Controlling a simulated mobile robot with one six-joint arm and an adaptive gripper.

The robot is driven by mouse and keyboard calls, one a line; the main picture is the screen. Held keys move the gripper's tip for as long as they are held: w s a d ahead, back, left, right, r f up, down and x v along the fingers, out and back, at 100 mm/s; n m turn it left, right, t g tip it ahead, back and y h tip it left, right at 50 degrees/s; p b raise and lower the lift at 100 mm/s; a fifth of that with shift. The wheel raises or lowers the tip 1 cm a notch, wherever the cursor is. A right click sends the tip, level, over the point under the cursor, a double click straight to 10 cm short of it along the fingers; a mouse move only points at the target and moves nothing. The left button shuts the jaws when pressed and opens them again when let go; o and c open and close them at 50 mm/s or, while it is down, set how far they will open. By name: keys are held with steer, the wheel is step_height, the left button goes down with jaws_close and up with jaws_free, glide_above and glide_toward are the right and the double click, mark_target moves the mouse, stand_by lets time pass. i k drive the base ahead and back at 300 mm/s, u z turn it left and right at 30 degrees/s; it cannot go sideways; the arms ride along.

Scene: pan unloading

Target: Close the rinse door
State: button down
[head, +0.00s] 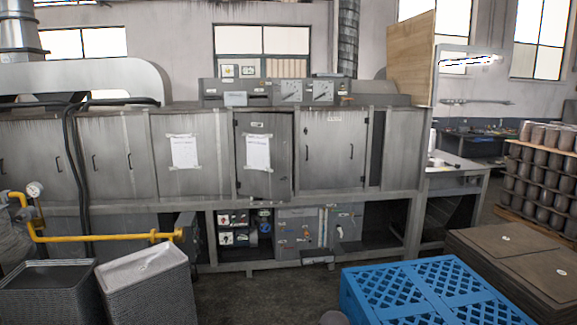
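A long grey metal washing machine (130,205) spans the head view, with a row of doors along its front. One darker door (266,183) near the middle, with a white paper sheet (258,152) taped on it, looks slightly ajar. Its right side seems to stand out from the frame and its lower edge slants. The labels are too small to read, so I cannot confirm which is the rinse door. My gripper is not in view.
A blue plastic crate (395,262) stands in the right foreground, beside stacked brown sheets (505,245). Tray stacks (150,288) and a yellow pipe (95,238) are at left. Dark floor (275,287) is free between the trays and the crate.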

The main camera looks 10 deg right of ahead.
mark_target(263, 142)
steer(key=z, duration=0.2)
steer(key=i, duration=3.45)
steer(key=u, duration=0.25)
